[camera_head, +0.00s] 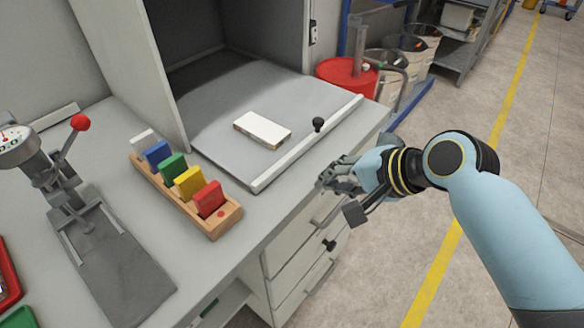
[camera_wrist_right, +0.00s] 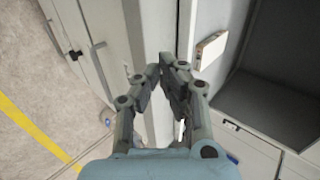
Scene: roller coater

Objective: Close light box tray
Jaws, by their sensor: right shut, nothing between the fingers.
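The light box tray (camera_head: 218,130) is a flat grey board, pulled out of the open grey light box (camera_head: 235,28). It has a pale raised front lip (camera_head: 310,142) and a black knob (camera_head: 318,124). A white block (camera_head: 262,130) lies on the tray. My right gripper (camera_head: 328,180) is shut and empty, just outside the front lip and apart from the knob. In the right wrist view, the right gripper's fingers (camera_wrist_right: 158,68) point toward the pale lip, and the white block (camera_wrist_right: 210,49) shows at the upper right. My left gripper is not in view.
A wooden rack (camera_head: 222,223) with several coloured plates stands left of the tray. A grey press with a red-knobbed lever (camera_head: 80,122) is farther left. Drawers (camera_head: 295,262) sit below the bench edge. A red drum (camera_head: 346,76) stands behind.

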